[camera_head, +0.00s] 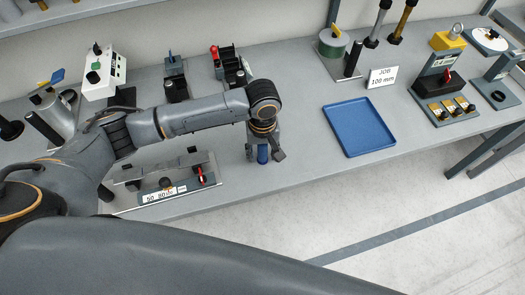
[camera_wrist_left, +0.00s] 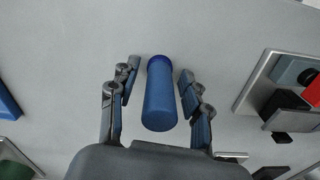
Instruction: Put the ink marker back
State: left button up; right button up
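A blue cylinder, which looks like the ink marker (camera_head: 262,154), stands on the grey bench near its front edge. In the left wrist view the marker (camera_wrist_left: 160,97) lies between the two fingers of my left gripper (camera_wrist_left: 158,88), with a narrow gap visible on each side. My left gripper (camera_head: 265,152) points down over the marker in the head view and is open around it. The arm hides the marker's upper part there. My right gripper is not in view.
A blue tray (camera_head: 358,128) lies to the right, with a "JOB 100 mm" card (camera_head: 382,77) behind it. Several devices line the back and right. The bench between marker and tray is clear.

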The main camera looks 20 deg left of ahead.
pick_arm(q)
jog(key=shift+r, duration=0.2)
notch_tip(320, 180, up, 12)
jog(key=shift+b, duration=0.75)
jog(key=shift+s+f, duration=0.1)
